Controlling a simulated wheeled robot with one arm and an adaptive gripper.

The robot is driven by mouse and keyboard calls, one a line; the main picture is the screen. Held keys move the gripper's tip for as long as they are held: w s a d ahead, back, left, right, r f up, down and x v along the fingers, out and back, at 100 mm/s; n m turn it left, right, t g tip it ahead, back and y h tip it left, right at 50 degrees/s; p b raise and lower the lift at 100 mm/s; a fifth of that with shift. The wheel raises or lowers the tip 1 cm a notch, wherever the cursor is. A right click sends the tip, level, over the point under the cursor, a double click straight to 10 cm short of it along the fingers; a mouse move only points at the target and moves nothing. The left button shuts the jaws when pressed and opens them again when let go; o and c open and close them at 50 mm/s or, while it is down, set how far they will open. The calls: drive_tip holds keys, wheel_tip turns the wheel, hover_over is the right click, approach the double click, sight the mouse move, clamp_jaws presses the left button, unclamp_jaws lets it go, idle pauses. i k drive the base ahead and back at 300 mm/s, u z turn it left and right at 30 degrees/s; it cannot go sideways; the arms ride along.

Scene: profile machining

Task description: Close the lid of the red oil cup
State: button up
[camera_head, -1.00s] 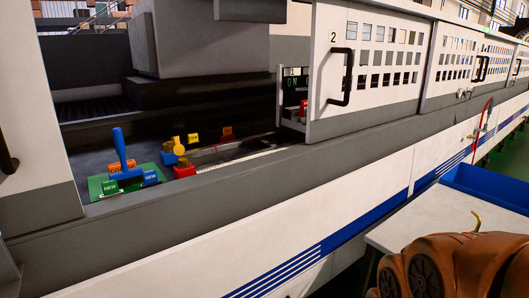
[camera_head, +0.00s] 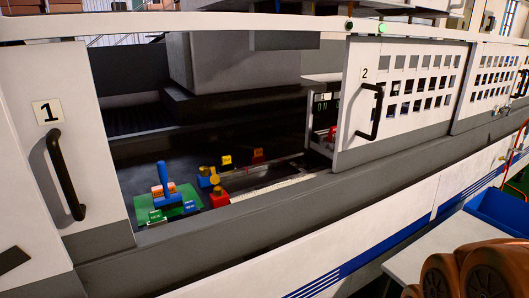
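A small red block-like part (camera_head: 219,199), which looks like the red oil cup, sits inside the machine opening near its front edge. It is too small to tell its lid's position. A second, orange-red part (camera_head: 257,156) stands farther back, and I cannot tell whether it is a cup. Between them and to the left are a blue part (camera_head: 204,181) with a yellow round piece (camera_head: 214,176) and a yellow tag (camera_head: 226,160). My gripper is not in view.
A green plate (camera_head: 181,207) with a blue upright handle (camera_head: 162,176) and labelled blocks lies left of the red part. Door 1 (camera_head: 98,190) is left of the opening, door 2 (camera_head: 350,120) right. A grey ledge (camera_head: 230,215) runs in front. A blue bin (camera_head: 497,208) stands at right.

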sight(214, 179)
drive_tip(key=u, duration=0.5)
drive_tip(key=k, duration=0.6)
drive_tip(key=u, duration=0.75)
drive_tip(key=i, duration=1.2)
drive_tip(key=z, duration=0.85)
